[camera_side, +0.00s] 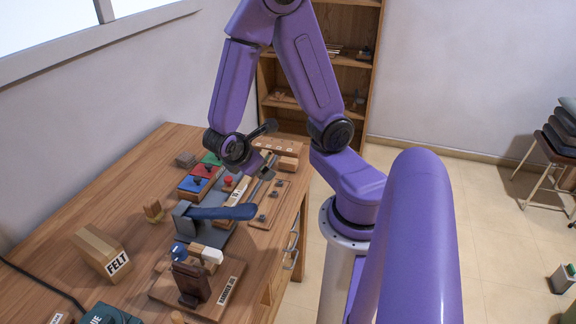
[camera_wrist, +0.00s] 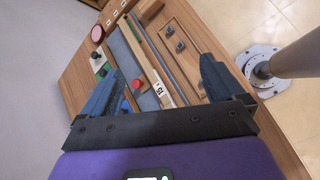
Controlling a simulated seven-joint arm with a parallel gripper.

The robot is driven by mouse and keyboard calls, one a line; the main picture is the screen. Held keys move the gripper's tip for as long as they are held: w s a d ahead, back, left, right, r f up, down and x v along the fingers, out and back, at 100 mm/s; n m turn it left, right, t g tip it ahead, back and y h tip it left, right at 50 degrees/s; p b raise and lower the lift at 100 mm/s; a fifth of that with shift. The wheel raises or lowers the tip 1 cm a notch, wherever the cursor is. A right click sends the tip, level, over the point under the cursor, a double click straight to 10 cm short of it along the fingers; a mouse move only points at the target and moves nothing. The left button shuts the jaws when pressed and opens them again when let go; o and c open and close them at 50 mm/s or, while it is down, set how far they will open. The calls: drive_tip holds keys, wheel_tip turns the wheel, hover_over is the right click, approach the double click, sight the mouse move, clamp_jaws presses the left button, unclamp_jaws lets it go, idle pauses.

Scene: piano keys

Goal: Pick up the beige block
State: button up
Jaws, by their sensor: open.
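My gripper (camera_wrist: 162,82) is open, its two blue-grey fingers spread wide with nothing held between them. In the side view my gripper (camera_side: 264,160) is above the far right part of the bench, and its fingertips are hard to make out. Between and beyond the fingers in the wrist view lies a long beige wooden piece (camera_wrist: 150,66) marked 15. A small tan block (camera_side: 153,212) stands on the bench left of the grey fixture, and a pale block (camera_side: 212,256) sits on the wooden jig. I cannot tell which is the beige block.
A box labelled FELT (camera_side: 103,252) stands on the bench's left. Coloured trays (camera_side: 196,184), a grey fixture with a dark blue bar (camera_side: 222,212) and a wooden jig (camera_side: 222,284) crowd the middle. Bare wood (camera_side: 110,195) is free at the left.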

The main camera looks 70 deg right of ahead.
drive_tip(key=w+d+f+n+h, duration=0.25)
drive_tip(key=d+f+h, duration=0.25)
drive_tip(key=d, duration=0.6)
drive_tip(key=n, duration=0.4)
approach(288, 160)
drive_tip(key=shift+x, duration=0.9)
drive_tip(key=shift+s+d+y, duration=0.15)
drive_tip(key=shift+d+y, duration=0.15)
drive_tip(key=shift+x, duration=3.5)
drive_tip(key=shift+r, duration=0.1)
drive_tip(key=shift+c, duration=0.3)
drive_tip(key=c, duration=1)
